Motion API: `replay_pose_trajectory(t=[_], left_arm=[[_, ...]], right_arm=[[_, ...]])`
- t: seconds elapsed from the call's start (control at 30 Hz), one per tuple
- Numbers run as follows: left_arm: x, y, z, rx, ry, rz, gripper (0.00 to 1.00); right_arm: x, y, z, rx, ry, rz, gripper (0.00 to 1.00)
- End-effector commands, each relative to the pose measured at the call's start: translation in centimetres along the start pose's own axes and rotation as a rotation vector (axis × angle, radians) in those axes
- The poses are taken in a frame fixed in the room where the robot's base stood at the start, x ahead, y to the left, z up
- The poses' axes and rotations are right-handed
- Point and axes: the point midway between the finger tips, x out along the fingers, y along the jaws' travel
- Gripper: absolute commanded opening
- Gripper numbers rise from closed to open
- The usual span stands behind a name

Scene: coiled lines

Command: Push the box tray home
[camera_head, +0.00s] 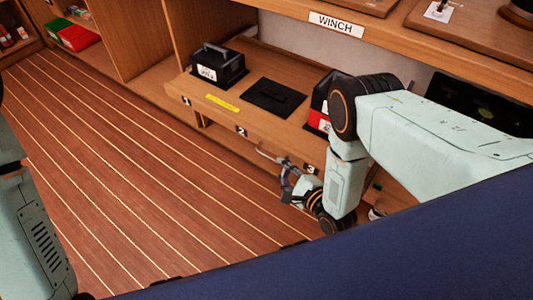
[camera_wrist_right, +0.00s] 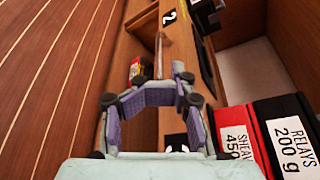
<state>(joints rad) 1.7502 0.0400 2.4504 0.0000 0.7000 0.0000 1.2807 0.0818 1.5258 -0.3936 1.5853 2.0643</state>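The box tray (camera_head: 212,92) is a wooden tray board under the WINCH shelf, its front edge marked 1, 2 and 3. It carries a black handled box (camera_head: 217,65) on the left, an empty-looking dark rectangle (camera_head: 273,97) in the middle, and a black and red box (camera_head: 318,120) partly behind my right arm. A thin metal bar handle (camera_head: 268,155) is at the tray's front. My right gripper (camera_head: 289,180) is at the bar's right end. In the right wrist view its fingers (camera_wrist_right: 181,82) bend together around the bar (camera_wrist_right: 158,55); the contact is partly hidden. My left gripper is out of view.
Open plank floor (camera_head: 120,170) lies left of the tray. A cabinet upright (camera_head: 185,40) stands behind its left end. Green and red bins (camera_head: 77,36) are at the far left.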

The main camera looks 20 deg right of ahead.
Motion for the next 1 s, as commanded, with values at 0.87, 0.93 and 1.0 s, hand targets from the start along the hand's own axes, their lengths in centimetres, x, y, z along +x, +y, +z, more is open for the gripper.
replay_pose_trajectory(t=[0.87,0.93,1.0], left_arm=[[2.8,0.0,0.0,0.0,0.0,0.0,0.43],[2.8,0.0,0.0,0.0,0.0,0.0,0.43],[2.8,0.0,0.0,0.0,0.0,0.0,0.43]], right_arm=[[7.4,-0.2,-0.1,0.0,0.0,-0.003,0.21],[7.4,-0.2,-0.1,0.0,0.0,-0.003,0.15],[7.4,-0.2,-0.1,0.0,0.0,-0.003,0.09]])
